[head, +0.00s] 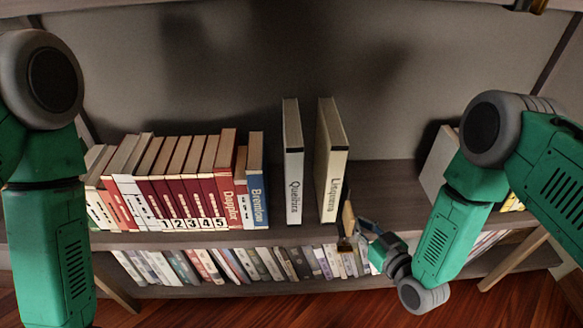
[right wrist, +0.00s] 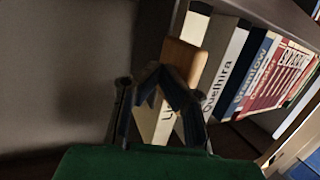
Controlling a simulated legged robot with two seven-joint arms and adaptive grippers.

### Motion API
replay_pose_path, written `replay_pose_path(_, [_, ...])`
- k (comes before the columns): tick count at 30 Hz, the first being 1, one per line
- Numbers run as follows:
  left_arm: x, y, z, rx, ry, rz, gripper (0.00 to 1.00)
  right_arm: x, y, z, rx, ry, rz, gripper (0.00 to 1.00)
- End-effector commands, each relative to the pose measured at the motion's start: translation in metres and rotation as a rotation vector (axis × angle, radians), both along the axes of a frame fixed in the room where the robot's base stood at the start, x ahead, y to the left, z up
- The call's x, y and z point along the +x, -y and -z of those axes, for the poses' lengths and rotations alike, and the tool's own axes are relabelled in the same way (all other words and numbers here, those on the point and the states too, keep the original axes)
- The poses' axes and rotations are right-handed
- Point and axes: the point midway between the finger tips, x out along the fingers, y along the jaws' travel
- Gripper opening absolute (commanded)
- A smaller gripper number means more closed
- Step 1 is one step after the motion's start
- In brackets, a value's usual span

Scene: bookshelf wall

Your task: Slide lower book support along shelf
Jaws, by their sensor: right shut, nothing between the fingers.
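A small tan wooden book support (head: 348,218) stands at the front edge of the middle shelf, just right of a tall cream book (head: 331,160). In the right wrist view the support (right wrist: 184,57) shows as a rounded wooden block in front of the cream book. My right gripper (head: 364,228) is at the shelf edge, close to the right side of the support. Its fingers (right wrist: 158,75) are shut and empty; I cannot tell whether they touch the support. My left arm comes in at the left, but its gripper is out of the picture.
A tall white book (head: 293,165) stands left of the cream one. A blue book (head: 256,190) and several red and white books fill the shelf's left part. A lower row of books (head: 215,264) sits below.

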Motion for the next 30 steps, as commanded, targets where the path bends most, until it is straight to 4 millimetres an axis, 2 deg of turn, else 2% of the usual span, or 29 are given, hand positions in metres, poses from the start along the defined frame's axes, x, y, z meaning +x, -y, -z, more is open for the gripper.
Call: replay_pose_path(30, [0.000,0.000,-0.002,0.000,0.000,0.000,0.57,-0.001,-0.058,0.000,0.003,-0.001,-0.005,0.00])
